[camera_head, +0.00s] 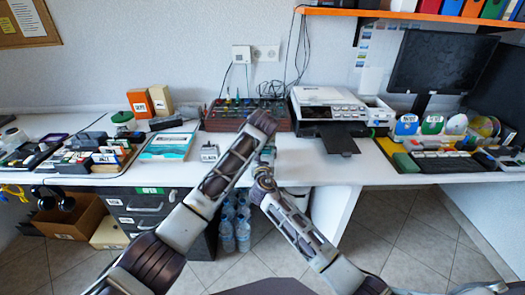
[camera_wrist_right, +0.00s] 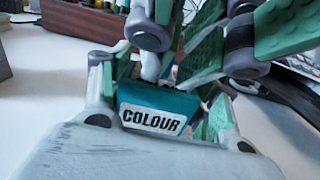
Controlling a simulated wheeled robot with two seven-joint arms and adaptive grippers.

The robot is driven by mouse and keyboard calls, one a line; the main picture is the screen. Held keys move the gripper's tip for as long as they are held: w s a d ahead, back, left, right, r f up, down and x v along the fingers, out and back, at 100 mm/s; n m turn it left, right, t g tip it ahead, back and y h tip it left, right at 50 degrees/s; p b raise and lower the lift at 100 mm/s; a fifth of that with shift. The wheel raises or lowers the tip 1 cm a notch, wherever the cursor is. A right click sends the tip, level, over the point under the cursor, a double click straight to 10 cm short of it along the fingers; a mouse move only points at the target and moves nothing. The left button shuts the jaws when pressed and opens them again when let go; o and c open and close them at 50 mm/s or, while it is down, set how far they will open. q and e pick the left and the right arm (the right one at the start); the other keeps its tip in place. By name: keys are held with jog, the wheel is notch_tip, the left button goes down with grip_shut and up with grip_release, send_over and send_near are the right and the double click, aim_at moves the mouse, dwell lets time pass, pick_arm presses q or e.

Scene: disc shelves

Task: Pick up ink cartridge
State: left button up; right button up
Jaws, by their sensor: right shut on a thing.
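The ink cartridge (camera_wrist_right: 150,102) is a teal block with a white label reading COLOUR. It shows in the right wrist view, between the fingers of my right gripper (camera_wrist_right: 160,112), which is shut on it. In the head view my right gripper (camera_head: 267,157) is small, near the front middle of the white desk, and the cartridge cannot be made out there. My left arm ends just above it. Green-padded fingers of what looks like my left gripper (camera_wrist_right: 205,42) loom close above the cartridge in the right wrist view; their opening is unclear.
A white printer (camera_head: 325,97) with a dark tray (camera_head: 337,139) stands right of the grippers. A dark red rack (camera_head: 225,115) is behind them. A teal-and-white box (camera_head: 168,146) and a small white device (camera_head: 209,152) lie to the left.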

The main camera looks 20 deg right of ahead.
pick_arm(q)
jog(key=shift+w+d+f, duration=0.1)
jog(key=shift+w+f, duration=0.2)
jog(key=shift+f, duration=0.05)
dwell(0.3)
grip_shut()
jog(key=shift+r, duration=0.15)
notch_tip(320, 180, up, 10)
dwell(0.7)
pick_arm(e)
jog(key=o, duration=1.1)
jog(key=shift+c, duration=0.2)
jog(key=shift+s, duration=0.15)
